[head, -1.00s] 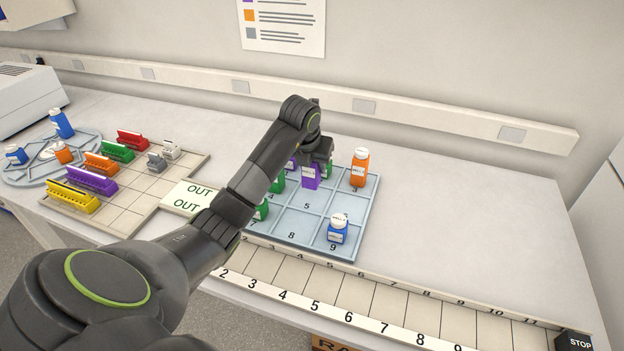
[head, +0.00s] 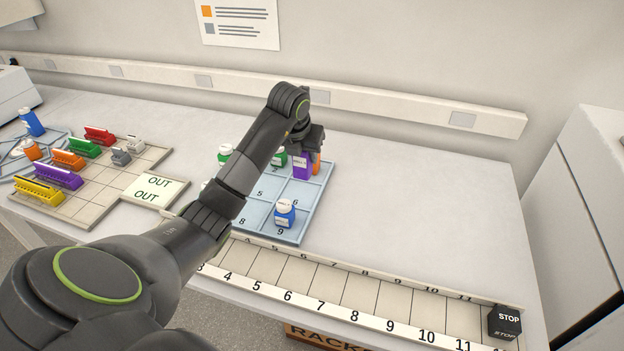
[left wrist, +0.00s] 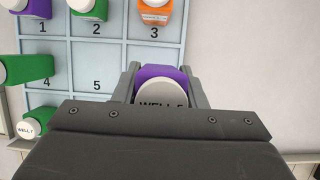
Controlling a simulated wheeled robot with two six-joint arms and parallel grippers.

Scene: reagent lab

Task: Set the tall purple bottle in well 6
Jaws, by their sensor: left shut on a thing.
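My left gripper (head: 303,148) is shut on the tall purple bottle (head: 301,166), held upright at the right column of the blue-grey tray (head: 268,219). In the left wrist view the purple bottle (left wrist: 160,72) sits between the two fingers, its white lid (left wrist: 163,98) towards me. The bottle and gripper hide much of well 6 in that view. In the head view the 6 label (head: 295,202) shows in front of the bottle. I cannot tell whether its base touches the tray. Well 5 (left wrist: 97,75) looks empty. My right gripper is not in view.
An orange bottle (left wrist: 155,12) stands in well 3, close behind the held one. A green bottle (head: 279,157) is in well 2 and a blue bottle (head: 285,213) in well 9. Bare bench (head: 410,210) lies to the right. A numbered rail (head: 370,296) runs in front.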

